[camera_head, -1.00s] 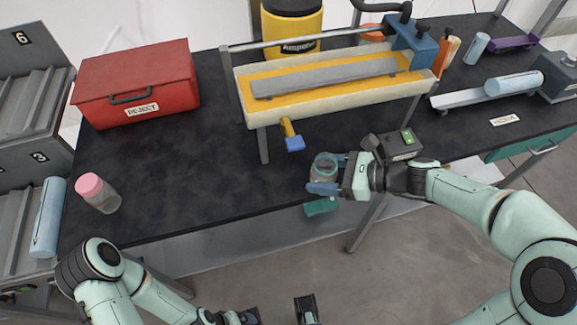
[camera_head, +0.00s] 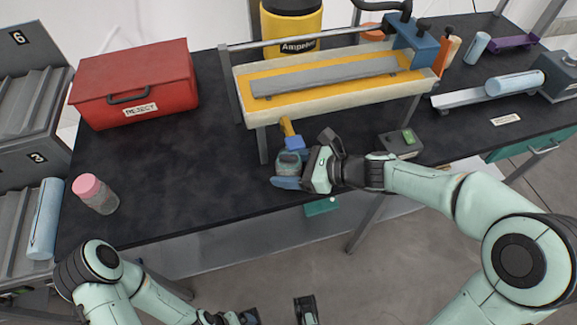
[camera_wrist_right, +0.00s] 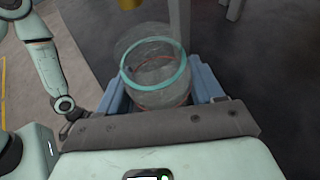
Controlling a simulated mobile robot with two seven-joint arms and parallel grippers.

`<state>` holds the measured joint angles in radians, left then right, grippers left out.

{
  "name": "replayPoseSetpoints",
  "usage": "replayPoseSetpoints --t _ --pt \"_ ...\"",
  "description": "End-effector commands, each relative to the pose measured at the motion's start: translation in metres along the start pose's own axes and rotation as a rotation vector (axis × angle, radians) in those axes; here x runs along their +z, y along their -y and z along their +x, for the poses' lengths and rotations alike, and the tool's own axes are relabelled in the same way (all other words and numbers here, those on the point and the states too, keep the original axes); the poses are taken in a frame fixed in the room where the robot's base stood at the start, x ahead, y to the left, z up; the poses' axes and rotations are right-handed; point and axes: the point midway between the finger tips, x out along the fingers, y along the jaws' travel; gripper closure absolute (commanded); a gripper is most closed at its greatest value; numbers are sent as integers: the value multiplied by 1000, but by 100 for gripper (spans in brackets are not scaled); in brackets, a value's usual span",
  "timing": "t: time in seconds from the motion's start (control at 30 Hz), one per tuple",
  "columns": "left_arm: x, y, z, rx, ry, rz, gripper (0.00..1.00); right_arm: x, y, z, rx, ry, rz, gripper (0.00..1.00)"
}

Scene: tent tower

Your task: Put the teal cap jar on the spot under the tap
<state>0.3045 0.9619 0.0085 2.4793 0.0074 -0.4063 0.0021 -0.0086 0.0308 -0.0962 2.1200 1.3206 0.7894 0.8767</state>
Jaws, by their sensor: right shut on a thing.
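The teal cap jar (camera_head: 289,161) is clear with a teal ring at its top, held between the blue fingers of my right gripper (camera_head: 286,172). In the right wrist view the jar (camera_wrist_right: 157,88) sits between both fingers. The tap (camera_head: 293,139), yellow with a blue end, hangs from the front of the trough; the jar is just below and in front of it in the head view. I cannot tell whether the jar touches the table. The spot under the tap is not visible. My left gripper (camera_head: 250,316) is partly cut off at the bottom edge.
A trough on legs (camera_head: 330,95) stands behind the jar, one leg close to it. A pink-capped jar (camera_head: 96,194) and a red box (camera_head: 134,82) stand at left. A small grey box with a green button (camera_head: 402,144) is right of my gripper. The table's left middle is clear.

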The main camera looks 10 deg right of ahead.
Motion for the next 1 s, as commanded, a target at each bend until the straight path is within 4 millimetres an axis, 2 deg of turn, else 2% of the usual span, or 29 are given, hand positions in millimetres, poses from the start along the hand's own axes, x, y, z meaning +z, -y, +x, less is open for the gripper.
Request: replayPoseSetpoints --t 0.1,0.13,0.2,0.6,0.77,1.0 --pt "-1 1 3 1 -4 0 4 -4 0 2 0 0 0 64" --pt "-2 0 3 1 -4 0 4 -4 0 1 0 0 0 27" --pt "-1 0 2 1 -4 0 4 -3 0 1 0 0 0 8" --pt "1 0 -2 0 2 0 4 2 1 -4 -2 0 0 8" --pt "3 -1 -5 -1 8 0 4 2 2 -32 -8 1 -1 8" --pt "6 -2 -10 -3 19 -1 4 2 1 -85 -6 0 -1 8"
